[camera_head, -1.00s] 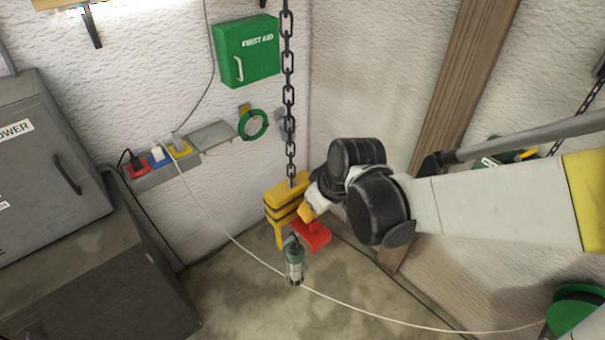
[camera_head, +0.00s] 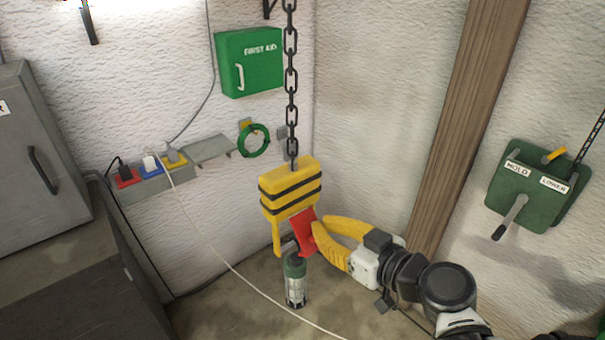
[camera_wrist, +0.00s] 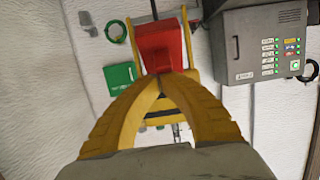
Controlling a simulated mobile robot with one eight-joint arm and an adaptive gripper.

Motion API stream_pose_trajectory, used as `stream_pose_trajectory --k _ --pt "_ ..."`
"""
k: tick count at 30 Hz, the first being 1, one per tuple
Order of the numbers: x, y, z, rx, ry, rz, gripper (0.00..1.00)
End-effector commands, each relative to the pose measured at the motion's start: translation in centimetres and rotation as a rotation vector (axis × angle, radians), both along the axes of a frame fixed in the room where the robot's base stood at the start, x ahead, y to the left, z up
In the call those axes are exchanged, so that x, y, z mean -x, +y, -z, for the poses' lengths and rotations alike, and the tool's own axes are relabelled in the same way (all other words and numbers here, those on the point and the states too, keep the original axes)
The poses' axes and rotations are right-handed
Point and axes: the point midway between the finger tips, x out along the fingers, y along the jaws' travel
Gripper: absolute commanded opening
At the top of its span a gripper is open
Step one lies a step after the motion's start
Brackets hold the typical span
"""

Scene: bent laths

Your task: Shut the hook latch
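A yellow hook block (camera_head: 290,188) with black stripes hangs on a chain, its yellow hook (camera_head: 276,238) pointing down. The red latch (camera_head: 303,230) slants down from the block's right side beside the hook; I cannot tell whether it meets the hook. A green lamp-like cylinder (camera_head: 294,280) hangs below the hook. My gripper (camera_head: 319,224) is right of the latch, its yellow fingers against or very near the latch's outer face. In the wrist view the fingertips (camera_wrist: 157,84) meet, just below the red latch (camera_wrist: 161,48), with nothing visible between them.
A green hold/lower lever box (camera_head: 530,188) is on the right wall past a wooden post (camera_head: 468,110). A first-aid box (camera_head: 250,62), socket strip (camera_head: 150,180) and grey cabinet (camera_head: 40,140) are left.

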Motion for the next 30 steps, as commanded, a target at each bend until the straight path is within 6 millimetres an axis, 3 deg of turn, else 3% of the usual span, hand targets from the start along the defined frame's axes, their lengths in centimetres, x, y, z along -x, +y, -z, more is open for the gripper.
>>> stream_pose_trajectory --k 1,11,30 --pt "-0.1 0.0 1.2 -0.021 -0.030 0.001 0.00" --pt "-0.2 0.1 1.7 -0.127 -0.189 -0.001 0.00" --pt "-0.3 0.3 2.1 -0.125 -0.183 -0.003 0.00"
